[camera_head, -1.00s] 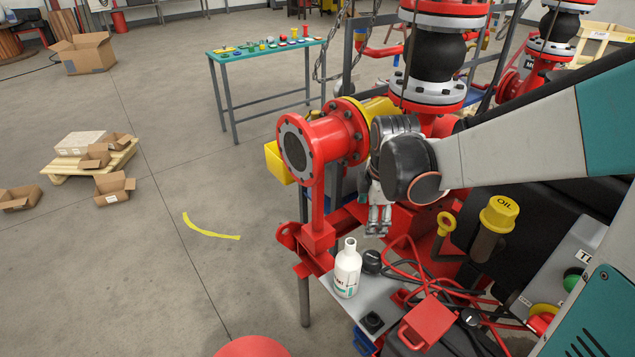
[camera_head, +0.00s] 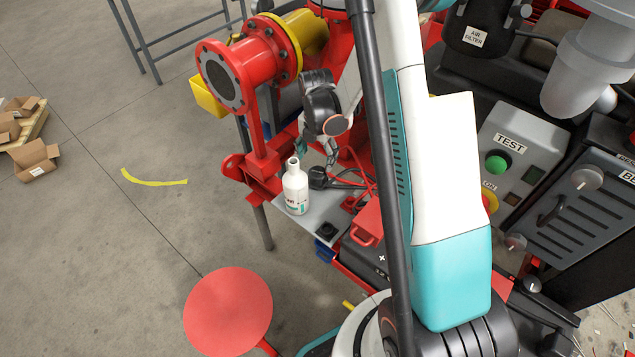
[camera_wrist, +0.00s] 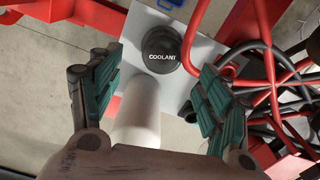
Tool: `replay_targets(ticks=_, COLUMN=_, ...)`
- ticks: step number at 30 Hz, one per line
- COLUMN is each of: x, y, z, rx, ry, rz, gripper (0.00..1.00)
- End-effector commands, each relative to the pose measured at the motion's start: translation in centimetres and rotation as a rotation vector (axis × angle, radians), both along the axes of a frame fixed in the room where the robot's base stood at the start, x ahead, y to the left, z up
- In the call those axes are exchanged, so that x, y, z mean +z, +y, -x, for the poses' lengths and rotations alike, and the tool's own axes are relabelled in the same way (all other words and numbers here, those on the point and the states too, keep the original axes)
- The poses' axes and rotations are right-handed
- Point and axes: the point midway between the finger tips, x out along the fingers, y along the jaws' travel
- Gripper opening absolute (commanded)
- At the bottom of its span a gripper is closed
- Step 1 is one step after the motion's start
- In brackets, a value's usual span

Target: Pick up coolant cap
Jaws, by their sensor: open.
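The coolant cap (camera_wrist: 162,48) is a round black cap with white COOLANT lettering. It stands upright on a light grey shelf, beyond the fingertips in the wrist view.
Red and black cables (camera_wrist: 270,80) lie right of the cap. A red flanged pipe (camera_head: 240,75) stands left of the gripper. A round red top (camera_head: 228,312) stands at lower left. Open floor lies left.

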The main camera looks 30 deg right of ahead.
Motion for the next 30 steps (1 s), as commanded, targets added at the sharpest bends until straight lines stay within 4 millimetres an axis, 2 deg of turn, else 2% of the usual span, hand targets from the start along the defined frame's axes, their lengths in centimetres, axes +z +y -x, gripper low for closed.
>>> replay_targets(ticks=1, x=-1.2, y=0.0, z=0.0, rx=0.0, ry=0.0, rz=0.0, gripper=0.71)
replay_targets(ticks=3, x=-2.1, y=0.0, z=0.0, rx=-0.001, ry=0.0, rz=0.0, gripper=0.71)
replay_targets(ticks=13, x=-4.0, y=0.0, z=0.1, rx=-0.002, ry=0.0, rz=0.0, gripper=0.71)
replay_targets(ticks=21, x=-7.8, y=-0.1, z=0.4, rx=-0.001, ry=0.0, rz=0.0, gripper=0.71)
replay_targets(ticks=24, x=-8.4, y=-0.1, z=0.4, rx=-0.002, ry=0.0, rz=0.0, gripper=0.71)
replay_targets(ticks=30, x=-8.2, y=-0.1, z=0.4, rx=-0.002, ry=0.0, rz=0.0, gripper=0.68)
